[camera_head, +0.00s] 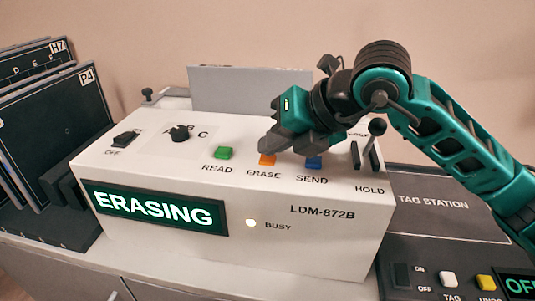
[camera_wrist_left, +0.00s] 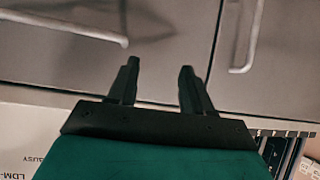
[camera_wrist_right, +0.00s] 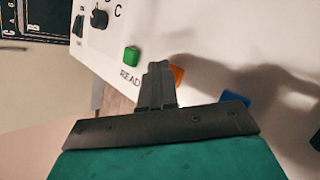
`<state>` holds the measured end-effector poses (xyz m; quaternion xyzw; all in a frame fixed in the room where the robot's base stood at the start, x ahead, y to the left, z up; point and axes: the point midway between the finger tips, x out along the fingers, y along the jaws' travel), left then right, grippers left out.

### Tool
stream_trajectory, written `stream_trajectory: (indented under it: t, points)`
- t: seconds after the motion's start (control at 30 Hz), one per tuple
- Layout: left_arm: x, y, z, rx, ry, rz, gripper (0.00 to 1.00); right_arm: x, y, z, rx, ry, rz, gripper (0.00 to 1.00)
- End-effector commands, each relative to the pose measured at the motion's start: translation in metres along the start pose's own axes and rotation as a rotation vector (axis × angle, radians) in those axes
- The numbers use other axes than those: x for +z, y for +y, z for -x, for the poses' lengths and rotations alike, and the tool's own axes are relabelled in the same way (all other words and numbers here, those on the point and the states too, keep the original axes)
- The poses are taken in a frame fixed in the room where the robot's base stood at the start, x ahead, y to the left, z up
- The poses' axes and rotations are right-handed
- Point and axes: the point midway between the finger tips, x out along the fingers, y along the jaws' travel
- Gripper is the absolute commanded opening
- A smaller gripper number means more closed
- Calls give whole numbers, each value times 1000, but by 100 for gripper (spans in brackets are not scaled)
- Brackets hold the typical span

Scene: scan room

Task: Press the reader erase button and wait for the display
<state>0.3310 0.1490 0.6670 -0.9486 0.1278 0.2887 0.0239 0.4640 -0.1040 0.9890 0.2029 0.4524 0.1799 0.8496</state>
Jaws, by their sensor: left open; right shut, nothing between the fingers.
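The white reader box (camera_head: 320,230), marked LDM-872B, stands on the counter. Its display (camera_head: 155,207) reads ERASING in lit letters, and the BUSY lamp (camera_head: 251,223) is lit. The orange ERASE button (camera_head: 267,159) is partly hidden by my right gripper (camera_head: 266,147), which is shut and empty with its tips at the button. In the right wrist view the shut fingers (camera_wrist_right: 157,82) overlap the orange button (camera_wrist_right: 177,75); I cannot tell if they touch it. My left gripper (camera_wrist_left: 158,75) is open and empty in the left wrist view, in front of grey cabinet doors.
A green READ button (camera_head: 224,152) and a blue SEND button (camera_head: 314,163) flank ERASE. A HOLD lever (camera_head: 376,130) stands at the right. Dark plates (camera_head: 60,125) stand in a rack at left. A dark TAG STATION panel (camera_head: 440,225) is at right.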

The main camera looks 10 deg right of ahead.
Motion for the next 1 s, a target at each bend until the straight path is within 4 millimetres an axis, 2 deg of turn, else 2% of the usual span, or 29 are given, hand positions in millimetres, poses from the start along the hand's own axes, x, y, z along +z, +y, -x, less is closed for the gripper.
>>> stream_trajectory:
  t: [1.0]
  points:
    - [-12, 2, 8, 0, -2, 8, 50, 12, 12, 16, 0, 1, 0, 0]
